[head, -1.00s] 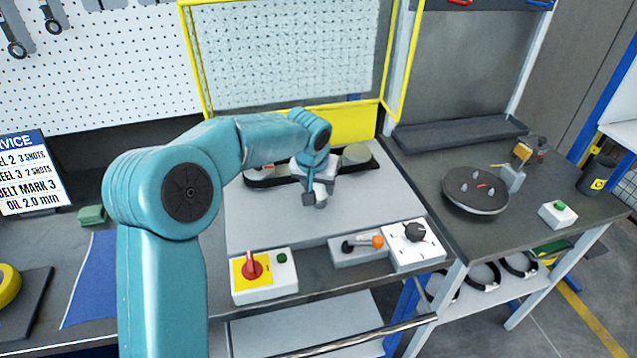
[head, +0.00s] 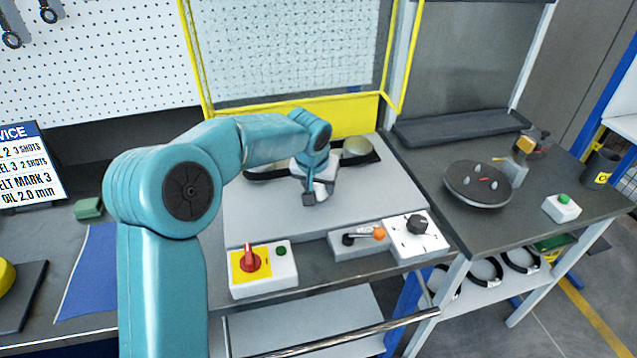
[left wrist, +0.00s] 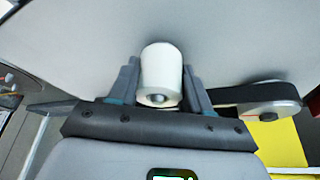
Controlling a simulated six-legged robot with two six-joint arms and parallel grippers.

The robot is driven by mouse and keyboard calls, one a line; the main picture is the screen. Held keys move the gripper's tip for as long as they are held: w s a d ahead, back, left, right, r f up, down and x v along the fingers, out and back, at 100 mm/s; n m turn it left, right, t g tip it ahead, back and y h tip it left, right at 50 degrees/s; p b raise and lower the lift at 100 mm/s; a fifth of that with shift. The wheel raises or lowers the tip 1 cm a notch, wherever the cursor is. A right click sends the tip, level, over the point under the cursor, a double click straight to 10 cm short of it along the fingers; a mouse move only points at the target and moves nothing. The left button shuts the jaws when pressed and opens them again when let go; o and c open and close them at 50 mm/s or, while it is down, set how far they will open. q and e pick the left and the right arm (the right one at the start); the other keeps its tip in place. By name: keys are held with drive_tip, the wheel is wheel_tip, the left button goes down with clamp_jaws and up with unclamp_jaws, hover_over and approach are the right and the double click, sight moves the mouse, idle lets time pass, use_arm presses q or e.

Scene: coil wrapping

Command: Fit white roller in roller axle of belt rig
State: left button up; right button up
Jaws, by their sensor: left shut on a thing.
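My left gripper (left wrist: 162,85) is shut on the white roller (left wrist: 162,70), which sits between the two dark fingers in the left wrist view. The roller's near end shows a grey hub. In the head view my left gripper (head: 320,192) is over the grey plate of the belt rig (head: 265,213), in front of the black belt. In the left wrist view a round pulley (left wrist: 270,97) with the belt around it is to the right of the roller. I cannot make out the roller axle; the gripper or arm may hide it. My right gripper is not in view.
A red-knob switch box (head: 262,268), an orange-tipped lever (head: 362,240) and a black-dial box (head: 417,233) line the rig's front. A yellow mesh guard (head: 340,115) stands behind it. A dark disc (head: 478,187) is on the right table.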

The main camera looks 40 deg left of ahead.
use_arm(q)
drive_tip(key=o, duration=1.2)
drive_tip(key=v, duration=1.6)
drive_tip(key=shift+d+r, duration=0.1)
drive_tip(key=shift+r, duration=0.05)
